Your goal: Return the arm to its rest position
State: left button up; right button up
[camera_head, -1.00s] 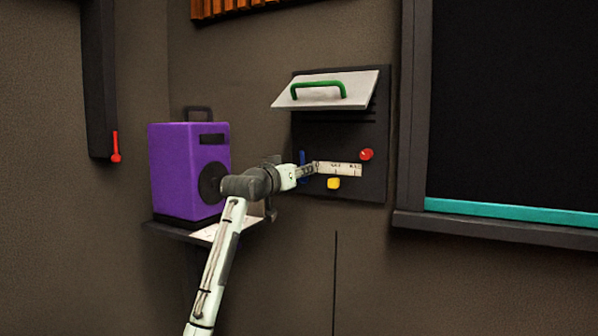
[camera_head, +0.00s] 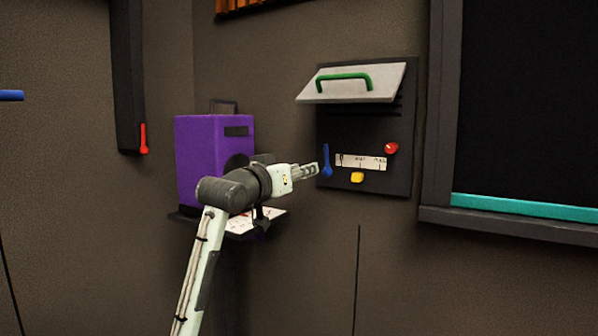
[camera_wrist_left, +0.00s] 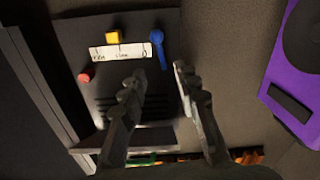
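My left gripper (camera_head: 312,170) is in front of the wall panel (camera_head: 400,120), just left of its blue lever (camera_head: 326,160) in the head view. In the left wrist view the gripper (camera_wrist_left: 158,72) has its two fingers apart with nothing between them. The blue lever (camera_wrist_left: 158,48) shows beyond the fingertips, apart from them. The panel carries a white label strip (camera_head: 360,161), a red knob (camera_head: 391,147) and a yellow knob (camera_head: 357,177). Its pale cover (camera_head: 345,92) with a green handle (camera_head: 343,80) is tilted up. My right gripper is in neither view.
A purple speaker (camera_head: 200,150) stands on a small shelf (camera_head: 188,215) behind and left of my arm. A dark-framed board (camera_head: 525,100) with a teal ledge (camera_head: 525,205) is at the right. A dark wall box with a red lever (camera_head: 143,138) hangs at the left.

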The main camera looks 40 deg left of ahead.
pick_arm(q)
jog(key=shift+s, duration=0.25)
jog(key=shift+d+f, duration=0.1)
dwell(0.3)
jog(key=d+f+m+g+h, duration=0.1)
jog(key=d+f+g, duration=0.2)
jog(key=f, duration=1)
jog(key=s+d+f+m+g, duration=0.1)
jog(key=d+f+g, duration=0.15)
jog(key=f, duration=1.15)
jog(key=d+f+m+g+h, duration=0.1)
jog(key=d+f+g, duration=0.25)
jog(key=f, duration=0.95)
jog(key=s+d+f+m+g, duration=0.1)
jog(key=s+d+f, duration=0.3)
jog(key=s+f, duration=0.4)
jog(key=s+d+f+m+g+h, duration=0.1)
jog(key=s+d+f+g, duration=0.1)
jog(key=s+d+f, duration=0.3)
jog(key=s+d+f+m+g, duration=0.1)
jog(key=s+d+f, duration=0.4)
jog(key=s+f, duration=0.5)
notch_tip(320, 180, down, 3)
jog(key=shift+s+g, duration=0.35)
jog(key=shift+g, duration=0.35)
